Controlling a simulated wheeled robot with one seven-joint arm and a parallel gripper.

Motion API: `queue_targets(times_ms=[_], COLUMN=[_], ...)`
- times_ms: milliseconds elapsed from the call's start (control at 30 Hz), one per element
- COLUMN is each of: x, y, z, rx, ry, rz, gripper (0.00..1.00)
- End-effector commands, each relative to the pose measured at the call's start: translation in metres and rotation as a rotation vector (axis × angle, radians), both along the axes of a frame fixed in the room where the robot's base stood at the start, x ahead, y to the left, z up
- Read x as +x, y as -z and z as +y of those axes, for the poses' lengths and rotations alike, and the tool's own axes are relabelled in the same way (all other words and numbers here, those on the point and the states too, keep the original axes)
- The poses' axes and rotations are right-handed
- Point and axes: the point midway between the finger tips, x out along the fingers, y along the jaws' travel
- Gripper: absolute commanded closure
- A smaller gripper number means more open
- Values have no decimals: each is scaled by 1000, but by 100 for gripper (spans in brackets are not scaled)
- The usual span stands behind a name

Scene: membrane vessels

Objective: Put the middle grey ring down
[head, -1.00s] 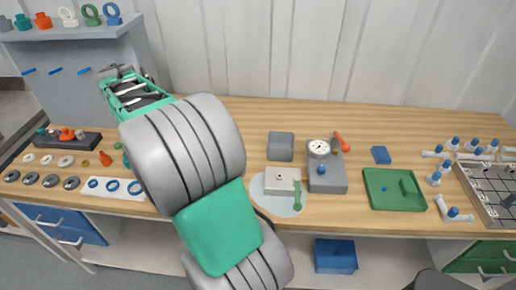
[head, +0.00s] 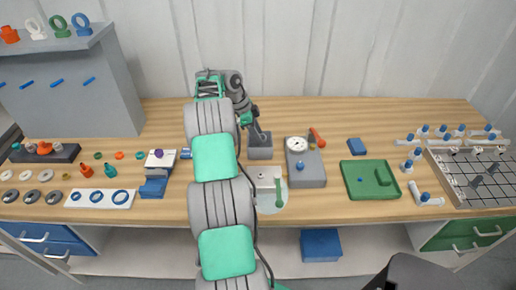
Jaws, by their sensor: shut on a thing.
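My gripper (head: 261,137) is over the grey open box (head: 260,152) on the bench, with its dark fingers pointing down at the box's opening. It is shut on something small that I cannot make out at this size. The box's inside is mostly hidden by the gripper and the box's own walls. Several grey rings (head: 32,196) lie flat in a row at the front left of the bench, far from my gripper. I cannot tell which ring is the middle one.
Right of the box stands a grey block with a dial gauge (head: 306,178). A white block (head: 266,178) on a pale round mat is in front. A green tray (head: 369,173) and a gridded rack (head: 475,178) are farther right. Bare wood lies behind the box.

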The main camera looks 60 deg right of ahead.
Motion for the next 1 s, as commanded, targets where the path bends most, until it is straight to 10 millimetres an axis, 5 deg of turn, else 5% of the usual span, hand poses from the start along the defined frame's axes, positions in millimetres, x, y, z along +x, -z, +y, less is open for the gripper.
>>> queue_targets(times_ms=[333, 700, 733, 833, 1000], x=[0, 1, 1, 1, 1], y=[53, 61, 60, 59, 59], z=[0, 0, 0, 0, 0], rx=[0, -2, -2, -2, -2], ry=[-4, -3, -3, -4, -4], rz=[-1, -2, -2, -2, -2], gripper=[98, 98, 60, 52, 52])
